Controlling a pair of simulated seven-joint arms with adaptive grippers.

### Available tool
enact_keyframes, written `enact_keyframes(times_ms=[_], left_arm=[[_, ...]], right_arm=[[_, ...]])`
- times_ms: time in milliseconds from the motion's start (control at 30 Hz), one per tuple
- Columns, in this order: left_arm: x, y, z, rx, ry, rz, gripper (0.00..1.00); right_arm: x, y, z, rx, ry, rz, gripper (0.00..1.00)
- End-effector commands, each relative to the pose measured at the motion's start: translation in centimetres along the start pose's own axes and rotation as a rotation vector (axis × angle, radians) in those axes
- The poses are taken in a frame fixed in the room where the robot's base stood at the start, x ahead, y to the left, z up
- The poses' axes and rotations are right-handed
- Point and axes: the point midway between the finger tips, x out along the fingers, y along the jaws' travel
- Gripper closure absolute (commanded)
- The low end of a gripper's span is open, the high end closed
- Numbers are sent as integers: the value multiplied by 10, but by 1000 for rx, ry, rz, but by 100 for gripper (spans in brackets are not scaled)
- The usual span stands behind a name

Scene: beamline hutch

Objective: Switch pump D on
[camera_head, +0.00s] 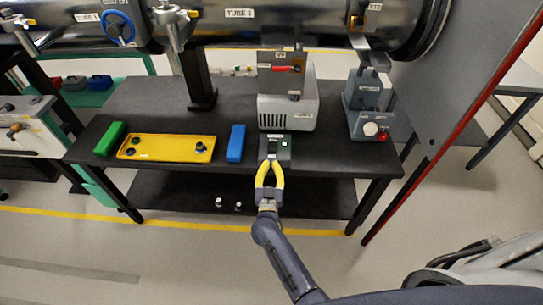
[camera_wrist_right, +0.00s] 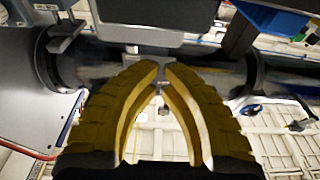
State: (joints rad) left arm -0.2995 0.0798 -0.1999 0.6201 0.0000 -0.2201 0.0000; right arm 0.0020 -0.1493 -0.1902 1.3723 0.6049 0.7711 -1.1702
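A light grey pump unit (camera_head: 288,110) stands on the dark bench; its small label is too blurred to read surely. In front of it, at the bench's front edge, sits a small dark switch box (camera_head: 288,154) with a green-and-white patch on its right side. My right gripper (camera_head: 270,162) has yellow fingers and overlaps the box's front left part. I cannot tell if it touches the box. Its fingertips lie close together with nothing between them; they also show in the wrist view (camera_wrist_right: 162,68). The fingers partly hide the box. My left gripper is not in view.
A yellow tray (camera_head: 168,156) with dark knobs lies between a green block (camera_head: 110,138) and a blue block (camera_head: 236,143). A grey device with a red knob (camera_head: 383,136) stands to the right. A grey panel with a red edge (camera_head: 440,145) rises beyond it. A steel tube (camera_head: 240,25) runs overhead.

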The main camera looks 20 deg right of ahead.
Motion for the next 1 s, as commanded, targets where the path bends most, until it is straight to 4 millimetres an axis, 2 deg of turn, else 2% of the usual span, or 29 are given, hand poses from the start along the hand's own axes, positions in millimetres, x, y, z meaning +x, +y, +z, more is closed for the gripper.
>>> enact_keyframes(times_ms=[200,800,933,1000], left_arm=[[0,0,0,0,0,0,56],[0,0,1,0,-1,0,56],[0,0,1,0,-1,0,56],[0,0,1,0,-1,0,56]], right_arm=[[-11,0,3,1,0,-1,100],[-12,-1,3,27,-1,-3,100],[-14,-16,11,96,-28,-70,100],[-24,-35,33,120,-87,-152,100]])
